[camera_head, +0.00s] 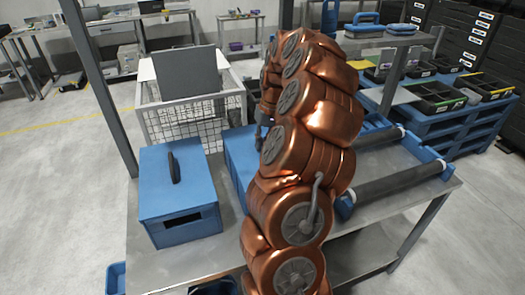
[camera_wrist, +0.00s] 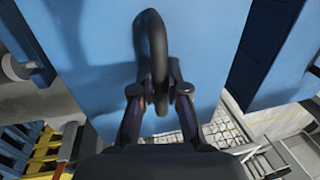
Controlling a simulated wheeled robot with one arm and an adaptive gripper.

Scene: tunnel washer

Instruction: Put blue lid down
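The blue lid (camera_wrist: 95,55) fills much of the wrist view, with its black loop handle (camera_wrist: 157,60) standing up from its middle. My gripper (camera_wrist: 158,88) has one finger on each side of this handle, closed in on it. In the head view a blue box (camera_head: 238,160) shows partly behind my copper arm, which hides the gripper and most of that box. Whether the lid rests flush on a box below cannot be seen. A second blue box (camera_head: 180,205) with a black-handled top stands on the metal table to the left.
The metal table (camera_head: 150,262) has bare room at its front left. Dark rollers (camera_head: 400,185) in a blue frame lie to the right. A white mesh cart (camera_head: 195,115) stands behind the table, and blue pallets (camera_head: 465,125) stand at the right.

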